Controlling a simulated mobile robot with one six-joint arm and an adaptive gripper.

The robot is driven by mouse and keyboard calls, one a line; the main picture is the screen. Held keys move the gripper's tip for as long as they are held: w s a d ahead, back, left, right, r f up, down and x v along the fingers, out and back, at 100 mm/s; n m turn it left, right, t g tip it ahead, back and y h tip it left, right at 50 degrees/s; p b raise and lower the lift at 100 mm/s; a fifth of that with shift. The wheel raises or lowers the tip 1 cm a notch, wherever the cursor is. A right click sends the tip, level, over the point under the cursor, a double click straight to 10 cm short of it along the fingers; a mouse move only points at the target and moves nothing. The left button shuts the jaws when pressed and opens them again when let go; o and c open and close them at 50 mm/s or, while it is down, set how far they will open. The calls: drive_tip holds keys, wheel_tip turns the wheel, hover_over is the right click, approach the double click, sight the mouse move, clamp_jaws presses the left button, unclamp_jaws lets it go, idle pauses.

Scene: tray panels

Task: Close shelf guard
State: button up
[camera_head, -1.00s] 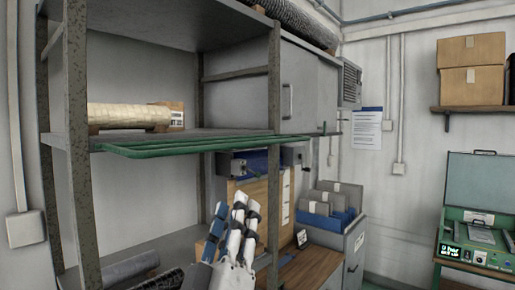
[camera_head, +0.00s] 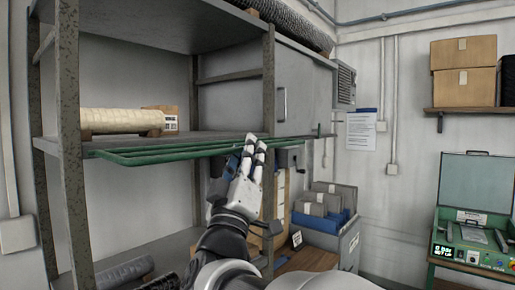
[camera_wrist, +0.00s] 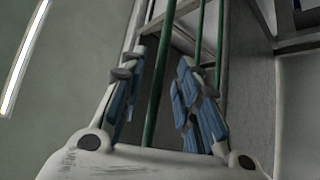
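The shelf guard (camera_head: 170,153) is a green bar frame. It juts out roughly flat from the front of the middle shelf (camera_head: 180,138), folded down rather than standing up. My gripper (camera_head: 255,143) is at the guard's right part, fingertips at bar height and pointing up. In the wrist view my gripper (camera_wrist: 160,68) is open, with blue-padded fingers on both sides of one green guard bar (camera_wrist: 157,95). There are gaps between this bar and the fingers. More green bars run past the right finger. The fingers hide part of the guard in the head view.
A pale roll (camera_head: 122,121) lies on the middle shelf beside a small box (camera_head: 165,118). Rusty rack posts (camera_head: 269,100) stand close to my gripper. A grey cabinet (camera_head: 305,95) is at right, with blue bins (camera_head: 320,220) below it.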

drive_tip(key=shift+x, duration=0.95)
clamp_jaws()
